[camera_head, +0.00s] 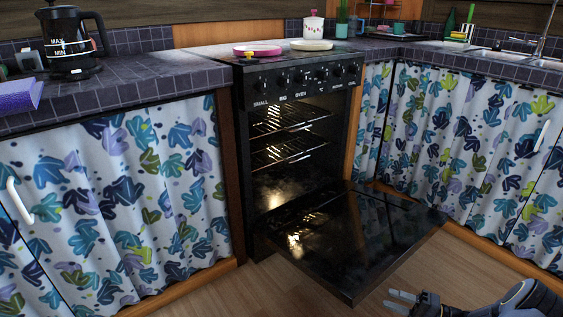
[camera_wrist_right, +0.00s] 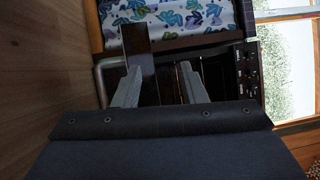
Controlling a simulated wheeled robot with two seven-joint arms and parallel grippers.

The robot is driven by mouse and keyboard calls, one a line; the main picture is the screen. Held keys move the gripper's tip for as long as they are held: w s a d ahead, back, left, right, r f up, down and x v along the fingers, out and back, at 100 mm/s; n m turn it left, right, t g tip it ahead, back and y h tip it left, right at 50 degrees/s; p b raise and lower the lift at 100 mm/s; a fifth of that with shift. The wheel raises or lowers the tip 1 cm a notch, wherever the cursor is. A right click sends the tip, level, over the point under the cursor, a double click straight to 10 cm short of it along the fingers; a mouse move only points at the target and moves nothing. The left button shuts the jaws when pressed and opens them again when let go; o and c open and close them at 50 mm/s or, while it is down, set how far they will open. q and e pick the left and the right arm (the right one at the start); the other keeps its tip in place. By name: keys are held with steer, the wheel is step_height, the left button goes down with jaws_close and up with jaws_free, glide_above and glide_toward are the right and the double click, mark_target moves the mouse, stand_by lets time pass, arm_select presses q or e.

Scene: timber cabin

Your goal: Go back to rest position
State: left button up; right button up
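My right gripper (camera_head: 404,302) is low at the bottom right of the head view, in front of the oven's dropped door (camera_head: 350,235) and apart from it. Its two fingers are spread with nothing between them. In the right wrist view the fingers (camera_wrist_right: 158,88) also stand apart and empty, with the dark oven beyond them. My left gripper does not show in either view. The oven (camera_head: 290,150) stands open, its door lowered flat, and its wire racks look empty.
Counters with leaf-patterned curtains (camera_head: 115,190) flank the oven. A pink pan (camera_head: 257,50) and a pale dish (camera_head: 311,45) are on the stove top. Wooden floor (camera_head: 270,290) is clear in front of the left counter.

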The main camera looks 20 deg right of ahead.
steer(key=s+a+r+n+g+h+p, duration=0.1)
steer(key=a+r+n+g+h, duration=0.1)
steer(key=a+r+g, duration=0.5)
steer(key=s+a+r+n+g+h, duration=0.1)
steer(key=a+r+n+g, duration=0.15)
steer(key=a+r, duration=0.75)
steer(key=s+a+r+n+t+h+p, duration=0.15)
steer(key=s+a+r+h, duration=0.25)
steer(key=s, duration=0.4)
steer(key=s+a+r+n+t+h+p, duration=0.1)
steer(key=s+a+r+t+h, duration=0.15)
steer(key=s+r+h, duration=0.4)
step_height(320, 180, up, 36)
steer(key=s+y+p, duration=0.1)
steer(key=y+p, duration=0.1)
steer(key=p, duration=3.5)
steer(key=shift+a+g+y, duration=0.35)
